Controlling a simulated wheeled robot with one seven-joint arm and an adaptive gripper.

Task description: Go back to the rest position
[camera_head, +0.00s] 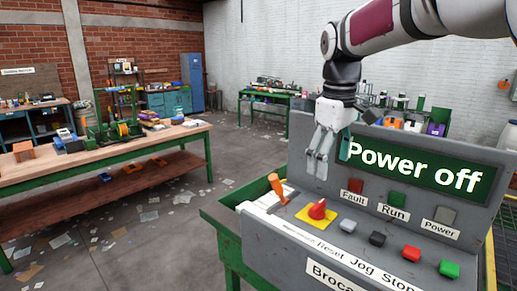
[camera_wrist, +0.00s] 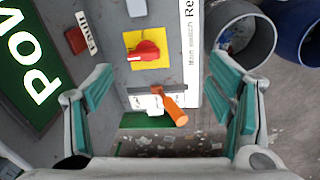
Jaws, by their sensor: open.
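My gripper (camera_head: 322,152) hangs from my arm over the left part of the grey control panel (camera_head: 285,233), above the rotary switch and lever. In the wrist view my gripper (camera_wrist: 162,110) has its two teal-padded fingers wide apart with nothing between them. The red rotary switch (camera_head: 317,209) sits on a yellow plate; it also shows in the wrist view (camera_wrist: 146,51). The orange lever (camera_head: 277,187) stands at the panel's left edge; in the wrist view the orange handle (camera_wrist: 174,110) lies between the fingers' lines of sight, apart from both. The green display (camera_head: 420,166) reads "Power off".
The panel carries a blue-grey, a black, a red (camera_head: 411,253) and a green button (camera_head: 449,268). A long wooden workbench (camera_head: 110,152) stands at the left. Bins (camera_wrist: 240,35) show beside the panel in the wrist view. The floor (camera_head: 190,220) between bench and panel is open, with scattered papers.

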